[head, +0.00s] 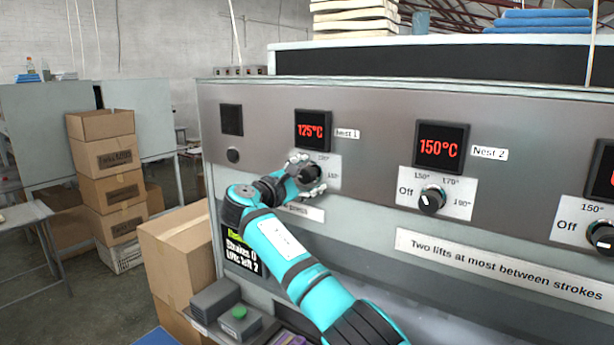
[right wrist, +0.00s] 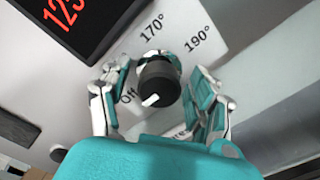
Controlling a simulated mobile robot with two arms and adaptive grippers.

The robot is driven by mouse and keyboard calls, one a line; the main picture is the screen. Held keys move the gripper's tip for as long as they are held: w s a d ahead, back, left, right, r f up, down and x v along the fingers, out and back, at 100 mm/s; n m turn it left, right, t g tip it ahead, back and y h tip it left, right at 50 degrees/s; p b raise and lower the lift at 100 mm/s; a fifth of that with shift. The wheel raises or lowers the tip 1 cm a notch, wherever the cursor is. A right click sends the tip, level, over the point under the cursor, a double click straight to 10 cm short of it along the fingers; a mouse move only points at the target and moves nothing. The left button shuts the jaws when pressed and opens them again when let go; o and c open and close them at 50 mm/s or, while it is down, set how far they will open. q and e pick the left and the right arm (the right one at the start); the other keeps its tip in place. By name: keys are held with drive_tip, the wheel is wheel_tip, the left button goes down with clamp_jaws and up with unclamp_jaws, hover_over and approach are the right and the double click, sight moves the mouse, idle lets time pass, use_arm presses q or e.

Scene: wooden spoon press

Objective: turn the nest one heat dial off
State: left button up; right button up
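The nest one heat dial (right wrist: 160,82) is a round black knob with a white pointer mark on a white scale plate. In the right wrist view the mark points down and slightly left, close to the "Off" lettering. My right gripper (head: 310,174) is at this dial and hides much of it in the head view. In the right wrist view its fingers (right wrist: 162,85) stand on either side of the knob, open, with visible gaps to it. The red Nest 1 display (head: 313,130) above reads 125°C. My left gripper is not in view.
The Nest 2 dial (head: 432,199) and its 150°C display (head: 441,146) are to the right, with another dial (head: 601,236) at the right edge. Cardboard boxes (head: 108,190) are stacked at left.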

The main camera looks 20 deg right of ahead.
drive_tip(key=shift+a, duration=0.1)
drive_tip(key=v, duration=1.2)
